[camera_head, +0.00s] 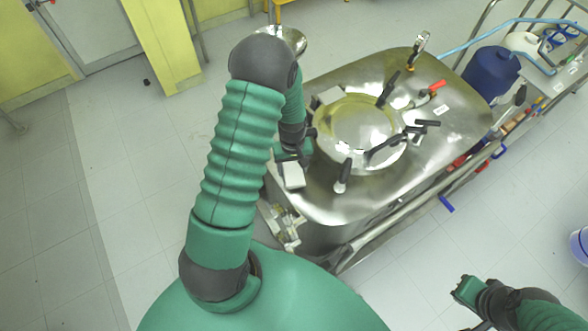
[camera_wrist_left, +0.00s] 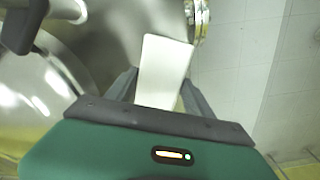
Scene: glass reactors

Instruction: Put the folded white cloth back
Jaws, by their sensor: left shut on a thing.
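The folded white cloth (camera_head: 293,176) is a small flat block at the near left edge of the steel vessel's top. In the left wrist view the cloth (camera_wrist_left: 163,68) stands between the two grey fingers of my left gripper (camera_wrist_left: 162,90), which is shut on it. In the head view my left gripper (camera_head: 289,158) is partly hidden by my own arm. I cannot tell whether the cloth touches the steel. My right gripper (camera_head: 466,290) is at the lower right, over the floor and away from the cloth; its jaw opening is unclear.
The steel vessel (camera_head: 430,130) has a round lid (camera_head: 358,130) with several black-handled clamps standing up. A metal fitting (camera_head: 284,228) sticks out at its near left side. A cart with a blue jug (camera_head: 490,72) stands at the right.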

